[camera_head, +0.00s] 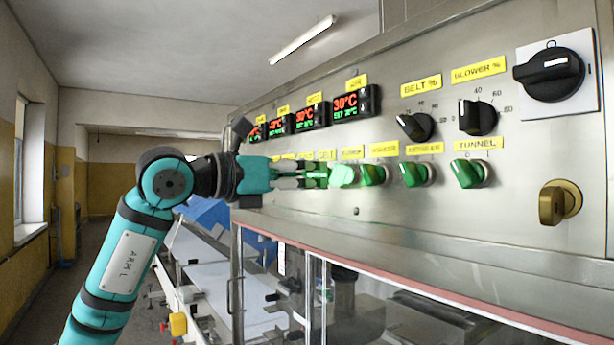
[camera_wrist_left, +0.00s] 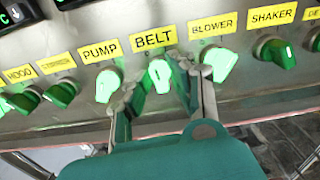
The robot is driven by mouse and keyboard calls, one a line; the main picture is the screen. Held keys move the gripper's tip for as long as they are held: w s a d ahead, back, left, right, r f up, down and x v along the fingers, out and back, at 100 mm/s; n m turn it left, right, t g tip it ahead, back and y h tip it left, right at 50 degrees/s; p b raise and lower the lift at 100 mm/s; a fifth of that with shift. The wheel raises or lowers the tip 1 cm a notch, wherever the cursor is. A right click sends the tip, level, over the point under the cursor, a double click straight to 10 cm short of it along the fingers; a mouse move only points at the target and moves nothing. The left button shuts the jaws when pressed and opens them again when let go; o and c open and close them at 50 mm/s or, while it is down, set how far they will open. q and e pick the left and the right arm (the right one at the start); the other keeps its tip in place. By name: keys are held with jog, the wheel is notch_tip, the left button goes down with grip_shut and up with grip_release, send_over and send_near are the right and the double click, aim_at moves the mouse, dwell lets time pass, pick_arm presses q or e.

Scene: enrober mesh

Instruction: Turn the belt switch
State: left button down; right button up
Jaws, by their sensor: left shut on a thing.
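The belt switch (camera_wrist_left: 160,76) is a green knob under the yellow BELT label (camera_wrist_left: 153,38). It glows brightly and its handle points roughly straight up in the left wrist view. My left gripper (camera_wrist_left: 156,80) has one finger on each side of the knob and is shut on it. In the head view, my left gripper (camera_head: 302,178) reaches the panel from the left, below the BELT label, and its fingers partly hide the switch. My right gripper is in neither view.
The lit pump knob (camera_wrist_left: 107,85) and lit blower knob (camera_wrist_left: 220,64) sit close on either side. The shaker knob (camera_wrist_left: 279,54) is unlit. Dials (camera_head: 477,117), a black rotary switch (camera_head: 549,74) and a brass key switch (camera_head: 558,203) stick out farther right.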

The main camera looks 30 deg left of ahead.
pick_arm(q)
jog(key=n, duration=0.4)
jog(key=shift+n, duration=0.4)
dwell(0.4)
jog(key=c, duration=1.4)
grip_release()
jog(key=shift+o, duration=0.2)
jog(key=v, duration=1.2)
jog(key=shift+d, duration=0.1)
